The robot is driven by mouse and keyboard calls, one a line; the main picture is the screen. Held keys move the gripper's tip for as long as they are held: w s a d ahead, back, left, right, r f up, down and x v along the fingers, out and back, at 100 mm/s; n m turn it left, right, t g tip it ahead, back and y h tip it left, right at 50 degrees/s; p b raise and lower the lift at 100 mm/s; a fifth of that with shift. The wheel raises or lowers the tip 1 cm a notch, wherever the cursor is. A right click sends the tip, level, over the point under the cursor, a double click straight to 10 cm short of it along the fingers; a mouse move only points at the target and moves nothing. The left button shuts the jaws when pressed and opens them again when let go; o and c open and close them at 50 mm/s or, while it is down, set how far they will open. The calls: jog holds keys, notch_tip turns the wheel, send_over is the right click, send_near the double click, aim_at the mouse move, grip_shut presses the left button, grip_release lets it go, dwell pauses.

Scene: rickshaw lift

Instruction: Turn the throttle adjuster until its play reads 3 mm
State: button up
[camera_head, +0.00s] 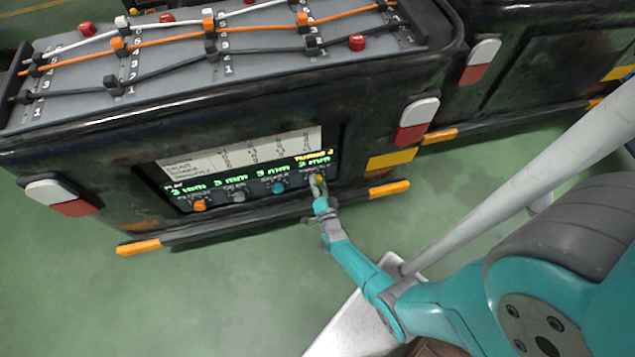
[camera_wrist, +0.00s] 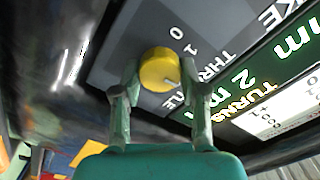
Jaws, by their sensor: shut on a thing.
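The throttle adjuster is a yellow knob (camera_wrist: 160,71) on the grey control panel, lettered THROTTLE in the wrist view. My gripper (camera_wrist: 163,84) has one finger on each side of the knob and is shut on it. The green play readout (camera_wrist: 240,82) beside the knob reads 2 mm, with yellow TURNS lettering near it. In the head view my gripper (camera_head: 319,186) is at the right end of the knob row and partly hides the yellow knob. The TURNS number there looks like 2, but it is small.
Orange (camera_head: 199,205), grey (camera_head: 238,197) and teal (camera_head: 278,188) knobs sit in a row left of my gripper. A white chart (camera_head: 240,152) is above the readouts. Cables run through clips on the sloped top board (camera_head: 170,60). An orange-ended bumper bar (camera_head: 390,189) runs below the panel.

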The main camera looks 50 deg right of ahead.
jog(key=m, duration=0.4)
jog(key=shift+m, duration=0.4)
dwell(0.4)
jog(key=o, duration=1.1)
jog(key=shift+d, duration=0.1)
jog(key=shift+o, duration=0.2)
jog(key=shift+f, duration=0.1)
jog(key=v, duration=1.2)
